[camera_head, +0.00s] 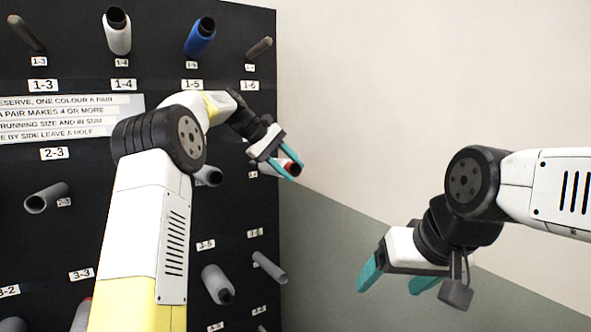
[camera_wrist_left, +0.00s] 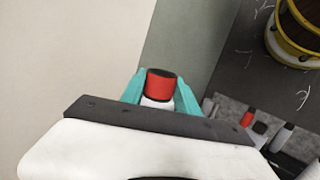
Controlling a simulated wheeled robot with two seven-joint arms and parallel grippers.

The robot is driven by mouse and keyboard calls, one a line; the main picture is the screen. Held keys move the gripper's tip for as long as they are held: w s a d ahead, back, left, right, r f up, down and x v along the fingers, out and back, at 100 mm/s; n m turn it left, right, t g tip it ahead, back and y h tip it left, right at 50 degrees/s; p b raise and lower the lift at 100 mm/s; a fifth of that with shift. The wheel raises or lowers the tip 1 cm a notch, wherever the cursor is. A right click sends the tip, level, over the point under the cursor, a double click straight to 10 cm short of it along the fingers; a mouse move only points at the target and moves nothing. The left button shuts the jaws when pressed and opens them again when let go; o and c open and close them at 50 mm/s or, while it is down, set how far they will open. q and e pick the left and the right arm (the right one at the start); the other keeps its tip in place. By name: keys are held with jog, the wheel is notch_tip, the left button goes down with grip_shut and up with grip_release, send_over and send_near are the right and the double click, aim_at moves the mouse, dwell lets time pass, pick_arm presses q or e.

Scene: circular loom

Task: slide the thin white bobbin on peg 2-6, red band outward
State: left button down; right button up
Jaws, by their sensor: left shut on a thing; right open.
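My left gripper (camera_head: 292,169) is shut on a white bobbin with a red band (camera_head: 291,168), at the right edge of the black board. The red end points outward, away from the board. In the left wrist view the red end (camera_wrist_left: 161,84) sits between the teal fingers (camera_wrist_left: 160,92), with a little white below it. Peg 2-6 is hidden behind the gripper and bobbin, so I cannot tell how far the bobbin is on it. My right gripper (camera_head: 394,283) is open and empty, in front of the wall at lower right.
The black peg board (camera_head: 110,235) carries a blue bobbin (camera_head: 200,36), a white bobbin (camera_head: 117,32) and several grey ones, including one below (camera_head: 217,283).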

pick_arm(q)
jog(key=shift+w+a, duration=0.4)
jog(key=shift+w, duration=0.15)
jog(key=shift+w+a+f, duration=0.2)
jog(key=shift+w+a, duration=0.5)
jog(key=shift+w, duration=0.35)
jog(key=shift+w+a+f, duration=0.2)
jog(key=shift+w+a, duration=0.45)
jog(key=shift+w, duration=0.35)
jog(key=shift+w+a, duration=0.1)
jog(key=shift+w, duration=0.05)
jog(key=shift+w+a, duration=0.1)
jog(key=c, duration=0.8)
grip_release()
jog(key=shift+c, duration=0.2)
